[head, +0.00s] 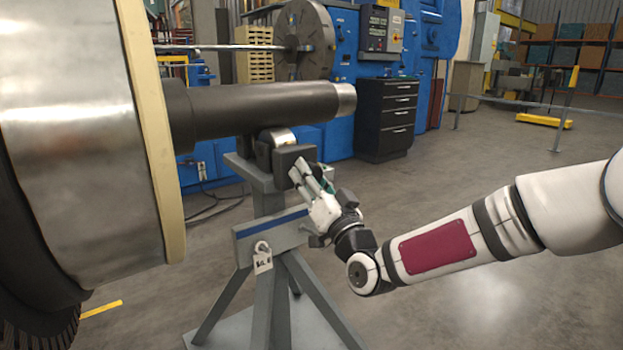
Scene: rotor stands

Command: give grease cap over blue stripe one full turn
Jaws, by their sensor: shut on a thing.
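My gripper (305,180) comes in from the right and its fingertips are at the front of the black roller block (292,157) on top of the grey stand. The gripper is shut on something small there. Its place, over the blue stripe, fits the grease cap, but the fingers hide the cap itself. The blue stripe (262,225) runs along the stand's grey crossbar (290,237), below and left of the gripper. How far the cap is turned cannot be seen.
A dark rotor shaft (255,108) rests on the roller above the block. The large metal rotor body (75,130) fills the left. The stand's legs (325,310) spread below. Floor (470,310) below my arm is clear.

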